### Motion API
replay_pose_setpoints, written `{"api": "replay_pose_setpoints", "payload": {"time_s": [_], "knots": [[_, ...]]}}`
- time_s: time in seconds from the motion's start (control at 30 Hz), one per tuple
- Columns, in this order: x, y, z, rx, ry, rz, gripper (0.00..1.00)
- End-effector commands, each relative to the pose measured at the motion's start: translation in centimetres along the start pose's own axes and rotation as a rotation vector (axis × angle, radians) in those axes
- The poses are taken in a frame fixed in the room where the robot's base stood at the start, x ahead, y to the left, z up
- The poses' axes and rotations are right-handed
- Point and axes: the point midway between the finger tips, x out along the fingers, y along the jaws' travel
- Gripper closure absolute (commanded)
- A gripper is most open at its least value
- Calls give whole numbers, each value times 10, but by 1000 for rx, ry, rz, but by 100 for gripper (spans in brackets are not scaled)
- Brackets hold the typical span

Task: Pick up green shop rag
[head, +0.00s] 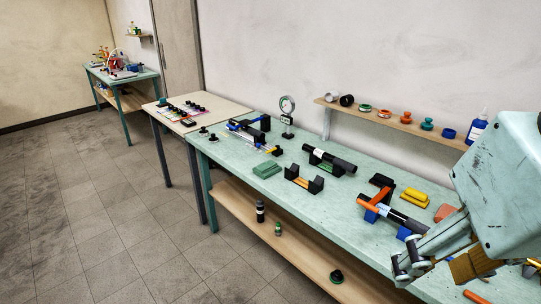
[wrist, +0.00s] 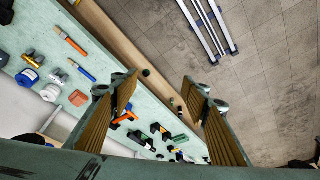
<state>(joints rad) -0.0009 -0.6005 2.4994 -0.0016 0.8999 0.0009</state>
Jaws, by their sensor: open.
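The green shop rag (head: 267,169) lies folded and flat on the teal workbench (head: 225,152), near its front edge, left of a black cradle. My gripper (head: 420,268) is at the lower right of the head view, above the bench's near end and well away from the rag. In the wrist view the two padded fingers (wrist: 161,90) are spread wide, with nothing between their tips.
A black cradle (head: 304,180), a black tube (head: 329,159) and an orange-handled tool (head: 378,210) sit on the bench between my gripper and the rag. A wall shelf (head: 390,122) with small parts runs behind. Open floor (head: 110,215) lies in front.

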Motion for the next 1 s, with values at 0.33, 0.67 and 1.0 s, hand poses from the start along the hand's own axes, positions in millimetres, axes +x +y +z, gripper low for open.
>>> {"api": "replay_pose_setpoints", "payload": {"time_s": [0.33,0.67,1.0], "knots": [[0,0,0,0,0,0,25],[0,0,0,0,0,0,22],[-4,0,-20,-17,-10,0,22]]}}
